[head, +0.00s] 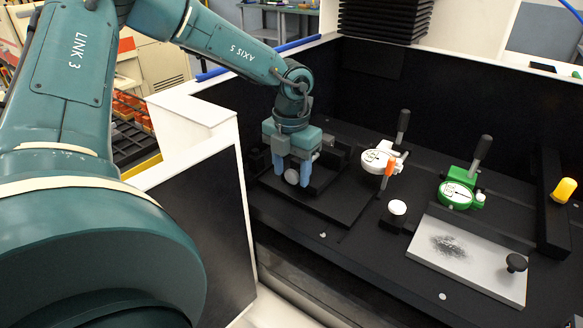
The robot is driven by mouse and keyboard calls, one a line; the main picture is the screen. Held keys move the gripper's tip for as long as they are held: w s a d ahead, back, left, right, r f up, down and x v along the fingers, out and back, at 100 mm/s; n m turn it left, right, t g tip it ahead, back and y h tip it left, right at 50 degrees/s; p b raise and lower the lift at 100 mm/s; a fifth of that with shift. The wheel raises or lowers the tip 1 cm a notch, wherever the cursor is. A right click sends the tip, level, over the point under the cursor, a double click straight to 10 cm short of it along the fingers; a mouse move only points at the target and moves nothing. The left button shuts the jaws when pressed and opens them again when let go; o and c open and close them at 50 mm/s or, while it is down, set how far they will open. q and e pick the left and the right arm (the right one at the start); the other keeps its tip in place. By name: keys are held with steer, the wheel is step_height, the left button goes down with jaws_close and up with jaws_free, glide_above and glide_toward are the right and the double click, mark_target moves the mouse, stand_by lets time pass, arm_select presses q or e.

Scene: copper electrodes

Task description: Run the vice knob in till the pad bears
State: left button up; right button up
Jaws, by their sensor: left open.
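My left gripper (292,171) reaches down over the dark vice (326,180) at the left of the black machine bed. Its two blue fingers are open and stand on either side of a round light-grey knob (292,177). I cannot tell whether the fingers touch the knob. The vice's pad is not clearly visible; the gripper and dark parts hide that area. My right gripper is not in view.
Right of the vice stand a white dial gauge (376,161) and a green one (455,195), each with a black handle. A grey plate (470,262) with a black knob lies in front. A yellow knob (564,190) is at the right. White enclosure walls (190,110) border the bed.

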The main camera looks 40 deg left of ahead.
arm_select(q)
steer(key=shift+f, duration=0.15)
steer(key=c, duration=1)
steer(key=shift+o, duration=0.2)
steer(key=shift+f+b, duration=0.2)
steer(key=shift+b, duration=0.5)
steer(key=shift+r, duration=0.25)
steer(key=shift+c, duration=0.2)
steer(key=o, duration=1)
